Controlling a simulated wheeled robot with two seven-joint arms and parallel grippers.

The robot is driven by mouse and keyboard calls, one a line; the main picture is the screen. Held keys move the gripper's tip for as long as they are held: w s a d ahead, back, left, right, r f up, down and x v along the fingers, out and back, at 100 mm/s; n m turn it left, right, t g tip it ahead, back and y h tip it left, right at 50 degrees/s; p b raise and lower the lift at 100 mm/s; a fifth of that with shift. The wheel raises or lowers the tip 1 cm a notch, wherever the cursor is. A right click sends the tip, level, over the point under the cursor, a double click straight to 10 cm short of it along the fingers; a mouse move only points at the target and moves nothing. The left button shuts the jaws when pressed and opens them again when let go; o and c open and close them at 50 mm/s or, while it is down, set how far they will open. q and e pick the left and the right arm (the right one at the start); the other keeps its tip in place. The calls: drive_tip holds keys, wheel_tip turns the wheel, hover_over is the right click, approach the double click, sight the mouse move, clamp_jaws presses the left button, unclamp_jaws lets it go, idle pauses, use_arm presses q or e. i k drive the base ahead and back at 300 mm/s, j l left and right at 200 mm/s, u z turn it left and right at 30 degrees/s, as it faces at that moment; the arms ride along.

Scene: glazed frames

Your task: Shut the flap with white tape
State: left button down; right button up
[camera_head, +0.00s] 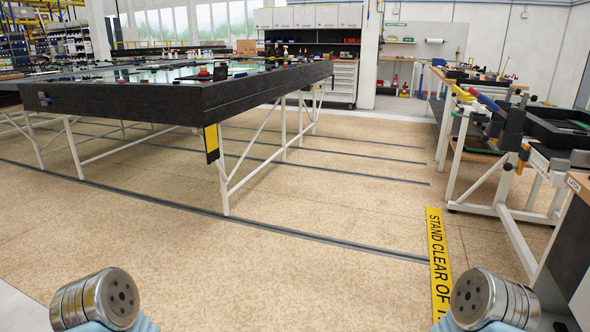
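I cannot make out a flap with white tape anywhere in this view. A large dark-edged table (130,103) on white legs stands at the left, with glazed frames (165,73) and small items on top. A black and yellow piece (211,142) hangs below its near corner; I see no white tape on it. Two round metal parts of my arms show at the bottom left and bottom right. No gripper fingers are visible on either side.
Open tan floor (250,260) lies in front of me, crossed by dark rails. A yellow "STAND CLEAR OF" strip (438,260) lies at the right. Workbenches with tools and a black tray (560,128) stand along the right. A drawer cabinet (344,80) is at the back.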

sight(220, 68)
drive_tip(key=i+l, duration=0.15)
drive_tip(key=i, duration=0.6)
drive_tip(key=i+l, duration=0.15)
drive_tip(key=i, duration=0.65)
drive_tip(key=i+l+z, duration=0.1)
drive_tip(key=i, duration=0.65)
